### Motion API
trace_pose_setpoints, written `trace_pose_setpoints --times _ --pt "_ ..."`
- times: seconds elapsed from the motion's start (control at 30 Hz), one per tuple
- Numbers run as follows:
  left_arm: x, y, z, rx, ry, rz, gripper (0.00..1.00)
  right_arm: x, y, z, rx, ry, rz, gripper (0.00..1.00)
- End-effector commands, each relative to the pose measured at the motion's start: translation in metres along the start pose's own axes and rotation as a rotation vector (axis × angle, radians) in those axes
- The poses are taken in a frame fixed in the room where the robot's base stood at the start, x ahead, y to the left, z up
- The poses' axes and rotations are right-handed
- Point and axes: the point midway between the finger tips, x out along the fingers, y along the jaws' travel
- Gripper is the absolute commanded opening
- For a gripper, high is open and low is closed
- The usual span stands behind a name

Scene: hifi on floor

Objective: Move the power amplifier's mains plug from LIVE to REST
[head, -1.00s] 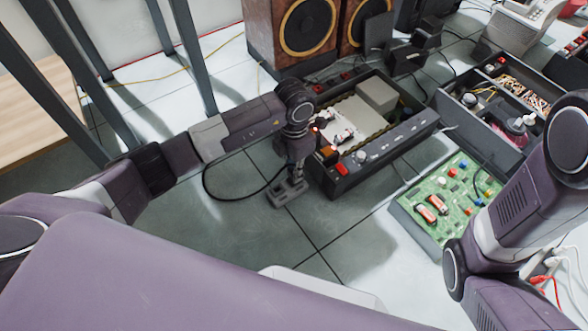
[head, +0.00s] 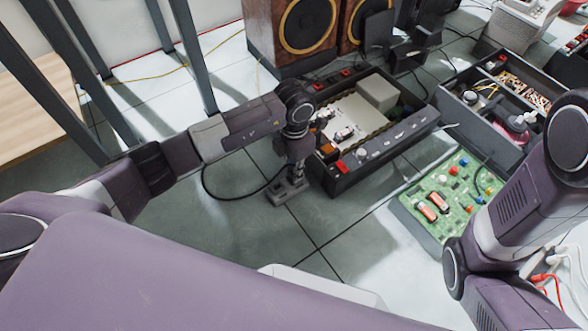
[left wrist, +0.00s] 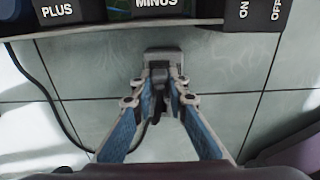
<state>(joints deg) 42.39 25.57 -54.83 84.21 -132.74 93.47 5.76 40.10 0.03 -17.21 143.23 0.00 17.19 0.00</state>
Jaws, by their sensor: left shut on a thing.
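The power amplifier is an open dark chassis (head: 378,158) on the floor, with a light board and a grey box inside. A small grey socket block (head: 275,199) lies on the tiles at its front left corner; its LIVE and REST marks cannot be read. My left gripper (head: 292,178) points down at this block, right beside the chassis. In the left wrist view its blue-padded fingers are shut on the dark mains plug (left wrist: 160,88), at the grey block (left wrist: 163,54). Whether the plug is seated is hidden. A black cable (head: 222,199) loops left from the plug. My right gripper is out of view.
A green circuit board (head: 445,211) and another open chassis (head: 487,135) lie to the right. Wooden speakers (head: 285,35) stand behind. Grey posts (head: 195,60) rise at the left. The tiles in front of the block are clear.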

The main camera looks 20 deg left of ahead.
Motion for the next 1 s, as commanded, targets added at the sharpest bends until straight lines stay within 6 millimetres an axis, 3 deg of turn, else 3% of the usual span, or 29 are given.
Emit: trace_pose_setpoints --times 0.33,0.37,0.53,0.83,1.0 --pt "0.000 0.000 0.000 0.000 0.000 0.000 0.00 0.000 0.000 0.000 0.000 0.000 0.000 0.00" --pt "0.000 0.000 0.000 0.000 0.000 0.000 0.17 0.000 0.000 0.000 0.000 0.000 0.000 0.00" --pt "0.000 0.000 0.000 0.000 0.000 0.000 0.34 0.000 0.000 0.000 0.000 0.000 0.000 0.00" --pt "-0.002 0.000 0.000 0.000 0.000 0.000 0.34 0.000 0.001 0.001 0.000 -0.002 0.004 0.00" --pt "-0.022 0.001 0.002 0.002 -0.005 0.002 0.34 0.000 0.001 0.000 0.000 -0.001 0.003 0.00"
